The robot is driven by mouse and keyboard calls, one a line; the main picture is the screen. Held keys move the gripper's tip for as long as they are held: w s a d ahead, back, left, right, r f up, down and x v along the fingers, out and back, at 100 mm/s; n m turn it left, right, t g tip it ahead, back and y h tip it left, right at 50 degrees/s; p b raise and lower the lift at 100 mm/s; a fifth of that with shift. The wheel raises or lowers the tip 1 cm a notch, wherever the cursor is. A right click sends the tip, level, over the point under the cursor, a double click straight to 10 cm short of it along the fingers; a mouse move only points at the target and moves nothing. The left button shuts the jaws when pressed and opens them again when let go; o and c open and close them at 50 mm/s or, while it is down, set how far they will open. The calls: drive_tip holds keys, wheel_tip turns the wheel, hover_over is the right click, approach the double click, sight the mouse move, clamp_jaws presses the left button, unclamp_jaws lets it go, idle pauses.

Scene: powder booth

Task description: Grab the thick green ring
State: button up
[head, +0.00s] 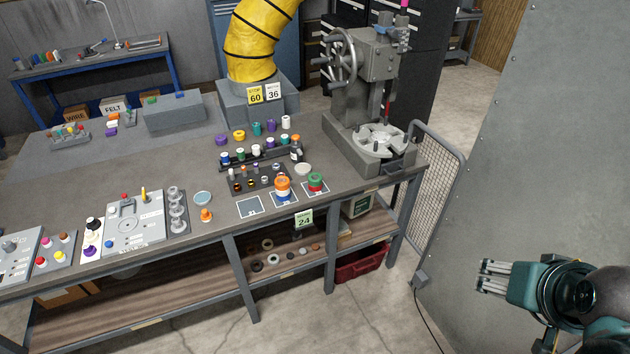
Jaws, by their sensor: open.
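A small stack with green and red bands (316,178) stands on a marked square near the front right of the workbench. Its green part looks like a thick ring, but it is too small to tell exactly how the pieces sit. An orange, white and blue stack (283,187) stands just left of it. My gripper (487,277) is at the lower right, off the bench and well away from the stacks. Its fingers point left; it is open and empty.
The workbench (215,225) holds a grey press (375,90) at its right end, right of the stacks. A mesh guard (435,185) stands between the bench end and my gripper. An empty marked square (249,207) lies left of the stacks. A grey panel (540,140) rises at right.

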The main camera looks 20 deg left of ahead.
drive_tip(key=w+a+r+n+g, duration=0.1)
drive_tip(key=w+a+r+n, duration=0.1)
drive_tip(key=w+a+r, duration=0.45)
drive_tip(key=w+a+r+n+g, duration=0.1)
drive_tip(key=w+a+n, duration=0.2)
drive_tip(key=w, duration=0.7)
drive_tip(key=w+a+f+n+g+y, duration=0.15)
drive_tip(key=w+a+n, duration=0.25)
drive_tip(key=w+a, duration=1.1)
drive_tip(key=w+a+f+n+g, duration=0.1)
drive_tip(key=w+a+f+n, duration=0.1)
drive_tip(key=w+a+f, duration=0.45)
drive_tip(key=w+a+f+n+g, duration=0.1)
drive_tip(key=w+a+f+n, duration=0.2)
drive_tip(key=a, duration=0.6)
drive_tip(key=w+a+f+n+g, duration=0.1)
drive_tip(key=w+a+f+n, duration=0.1)
drive_tip(key=a+f, duration=0.6)
drive_tip(key=w+a+f+n+h, duration=0.1)
drive_tip(key=w+a+f+n, duration=0.1)
drive_tip(key=a+f, duration=0.7)
drive_tip(key=shift+w+a+g, duration=0.35)
drive_tip(key=shift+w+a, duration=0.2)
drive_tip(key=shift+a, duration=0.45)
